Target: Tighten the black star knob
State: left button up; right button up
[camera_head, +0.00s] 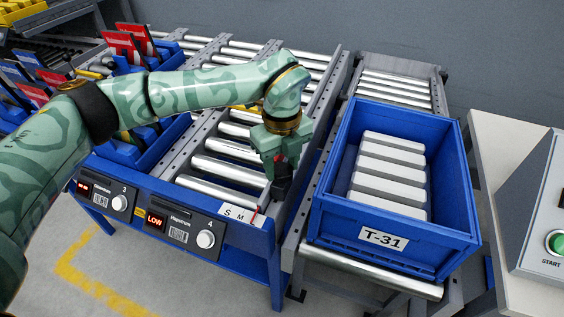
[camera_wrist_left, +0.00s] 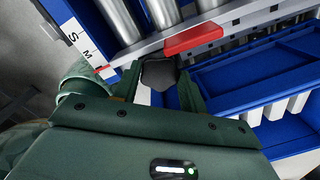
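The black star knob (camera_wrist_left: 159,73) shows in the left wrist view, at the end of the grey side rail of the roller lane. My left gripper (camera_wrist_left: 160,82) has one finger on each side of it, and the knob fills the gap between the fingertips. In the head view my left gripper (camera_head: 281,187) points down at the front end of the rail and hides most of the knob. A white S M scale plate (camera_head: 242,215) with a red pointer (camera_head: 254,217) lies just left of it. My right gripper is not in view.
A red block (camera_wrist_left: 195,39) sits close beyond the knob. A blue T-31 crate (camera_head: 328,220) with several pale boxes stands close on the right. Roller lanes (camera_head: 222,170) and blue bins lie left. A START-button panel (camera_head: 545,220) is far right.

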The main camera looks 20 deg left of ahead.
pick_arm(q)
jog(key=shift+r, duration=0.1)
jog(key=shift+c, duration=0.2)
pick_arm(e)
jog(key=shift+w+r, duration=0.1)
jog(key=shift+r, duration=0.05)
pick_arm(q)
jog(key=shift+r+m+p, duration=0.2)
jog(key=shift+m+p, duration=0.6)
jog(key=shift+p, duration=0.25)
jog(key=m+p, duration=0.5)
jog(key=m, duration=0.1)
jog(key=shift+m, duration=0.4)
jog(key=shift+f+m+p, duration=0.2)
jog(key=shift+m+p, duration=0.7)
jog(key=shift+m, duration=0.3)
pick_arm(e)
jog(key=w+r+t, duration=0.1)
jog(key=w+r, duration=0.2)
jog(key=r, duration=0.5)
pick_arm(q)
jog(key=shift+w, duration=0.1)
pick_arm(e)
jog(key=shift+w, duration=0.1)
pick_arm(q)
jog(key=o, duration=1)
jog(key=shift+c, duration=0.2)
